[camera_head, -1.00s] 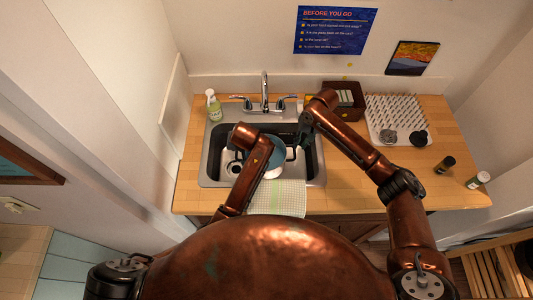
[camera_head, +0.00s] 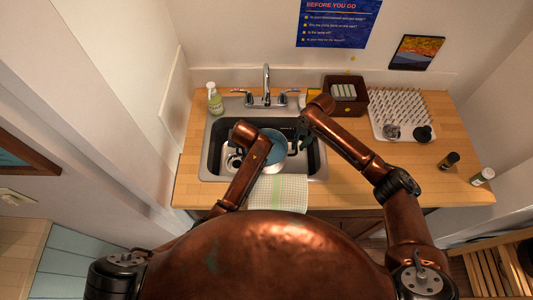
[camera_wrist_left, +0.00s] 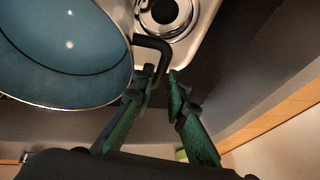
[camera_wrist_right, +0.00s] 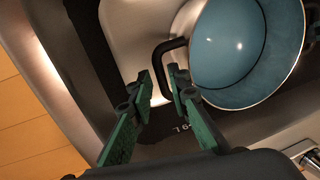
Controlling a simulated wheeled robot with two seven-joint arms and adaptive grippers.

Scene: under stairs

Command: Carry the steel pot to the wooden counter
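The steel pot (camera_head: 273,167) is in the sink. It has a blue inside, which shows in the left wrist view (camera_wrist_left: 60,50) and the right wrist view (camera_wrist_right: 240,45), and a black loop handle on each side. My left gripper (camera_wrist_left: 161,76) has its fingertips close together on one handle (camera_wrist_left: 155,43). My right gripper (camera_wrist_right: 159,74) has its fingertips close together on the opposite handle (camera_wrist_right: 168,46). Both grippers look shut on the handles. My left arm hides part of the pot in the head view. I cannot tell whether the pot touches the sink floor.
The wooden counter (camera_head: 352,188) is bare right of the sink (camera_head: 211,150). A faucet (camera_head: 266,84), soap bottle (camera_head: 215,100), brown box (camera_head: 345,96), spiked drying mat (camera_head: 400,113) and two small jars (camera_head: 448,162) (camera_head: 482,177) stand around it. A towel (camera_head: 278,193) hangs at the front edge.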

